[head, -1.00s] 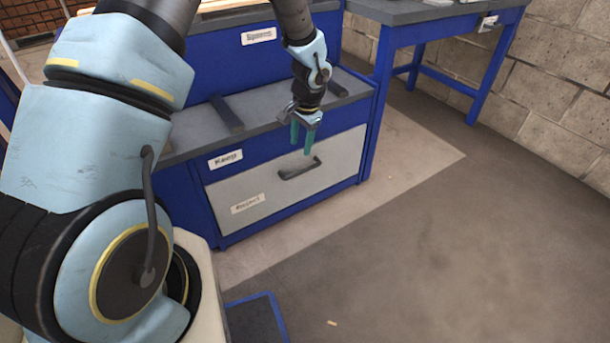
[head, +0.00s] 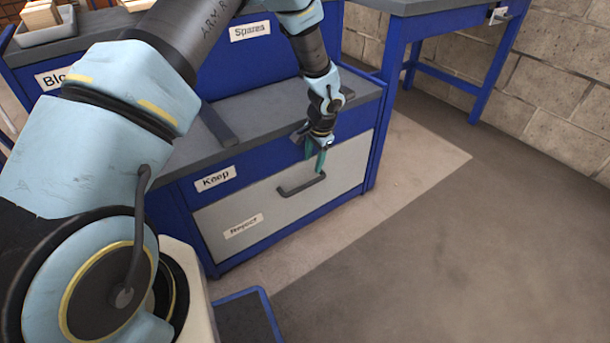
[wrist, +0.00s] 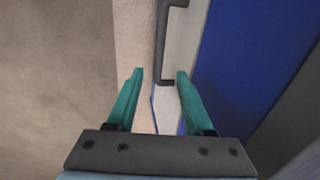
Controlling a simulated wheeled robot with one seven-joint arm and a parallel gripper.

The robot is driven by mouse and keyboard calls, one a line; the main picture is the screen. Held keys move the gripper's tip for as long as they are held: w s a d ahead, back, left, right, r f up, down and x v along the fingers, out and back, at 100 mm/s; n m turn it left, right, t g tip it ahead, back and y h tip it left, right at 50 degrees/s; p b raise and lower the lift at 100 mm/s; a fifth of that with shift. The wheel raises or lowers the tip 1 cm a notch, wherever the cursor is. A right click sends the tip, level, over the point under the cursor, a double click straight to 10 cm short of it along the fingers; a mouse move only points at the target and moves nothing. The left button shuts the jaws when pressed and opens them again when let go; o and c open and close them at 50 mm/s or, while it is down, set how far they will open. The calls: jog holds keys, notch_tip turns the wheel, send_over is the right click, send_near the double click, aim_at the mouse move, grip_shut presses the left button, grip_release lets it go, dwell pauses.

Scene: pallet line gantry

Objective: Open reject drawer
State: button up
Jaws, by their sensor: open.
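The reject drawer (head: 285,208) is the grey front low in the blue cabinet, with a white label "Reject" (head: 243,226) at its lower left. It looks shut, flush with the cabinet. Its dark bar handle (head: 301,185) is at the upper middle of the front and also shows at the top of the wrist view (wrist: 172,40). My gripper (head: 317,166) hangs just above the handle's right end, with teal fingers pointing down. In the wrist view my gripper (wrist: 160,76) is open and empty, with the handle's near end lying ahead between the finger lines.
A "Keep" label (head: 215,179) marks the blue cabinet strip above the drawer. A grey ledge with a dark bar (head: 218,126) lies above it. A blue-framed table (head: 440,50) stands at the back right. The floor (head: 420,250) in front is clear.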

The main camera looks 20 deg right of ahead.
aim_at(308, 183)
jog(key=f, duration=0.3)
jog(key=w+f+b, duration=0.1)
jog(key=f, duration=0.2)
jog(key=w+f, duration=0.1)
jog(key=f, duration=0.3)
jog(key=shift+a+f+b, duration=0.1)
jog(key=shift+a+b, duration=0.15)
jog(key=shift+b, duration=0.1)
grip_shut()
dwell(0.9)
